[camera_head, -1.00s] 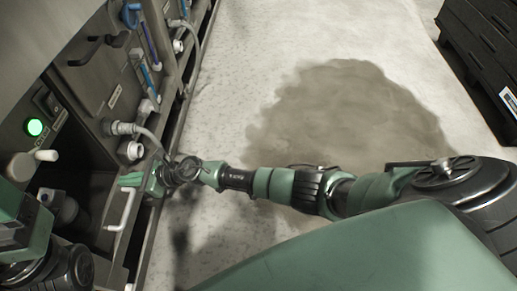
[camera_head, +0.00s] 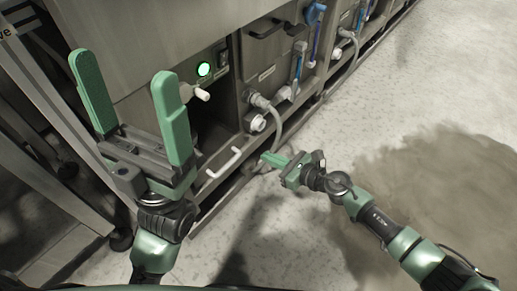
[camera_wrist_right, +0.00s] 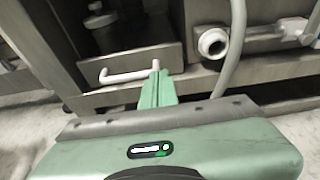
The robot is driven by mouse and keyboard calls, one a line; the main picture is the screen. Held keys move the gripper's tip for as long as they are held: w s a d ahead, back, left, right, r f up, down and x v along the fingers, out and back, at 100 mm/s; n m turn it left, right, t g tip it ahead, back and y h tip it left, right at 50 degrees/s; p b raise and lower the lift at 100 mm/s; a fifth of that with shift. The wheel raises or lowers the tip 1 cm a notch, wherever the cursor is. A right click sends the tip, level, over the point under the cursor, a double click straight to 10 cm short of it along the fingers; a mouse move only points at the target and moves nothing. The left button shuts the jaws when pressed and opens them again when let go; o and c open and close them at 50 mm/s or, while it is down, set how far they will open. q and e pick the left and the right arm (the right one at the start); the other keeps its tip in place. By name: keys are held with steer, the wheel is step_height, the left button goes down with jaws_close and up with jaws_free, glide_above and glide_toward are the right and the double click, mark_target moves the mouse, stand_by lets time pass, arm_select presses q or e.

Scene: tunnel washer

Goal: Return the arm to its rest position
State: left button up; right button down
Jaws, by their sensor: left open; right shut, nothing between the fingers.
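My left gripper (camera_head: 140,110) is at the left of the head view, its two green fingers upright and spread wide, with nothing between them. My right gripper (camera_head: 272,160) is shut and empty. Its arm comes in from the lower right, and its fingertips point left toward the machine's lower front, near a white drawer handle (camera_head: 222,163). In the right wrist view the closed green fingers (camera_wrist_right: 157,90) appear just right of the same white handle (camera_wrist_right: 128,75). I cannot tell whether they touch it.
The steel washer front (camera_head: 270,60) has a lit green button (camera_head: 204,69), a white knob (camera_head: 202,94), a grey hose (camera_head: 297,115) and a white-rimmed pipe port (camera_head: 257,123). A metal frame (camera_head: 50,110) stands at left. Pale floor with a dark damp patch (camera_head: 440,190) lies open at right.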

steer(key=shift+s+d+r, duration=0.15)
steer(key=shift+s+d, duration=0.3)
steer(key=shift+d, duration=0.1)
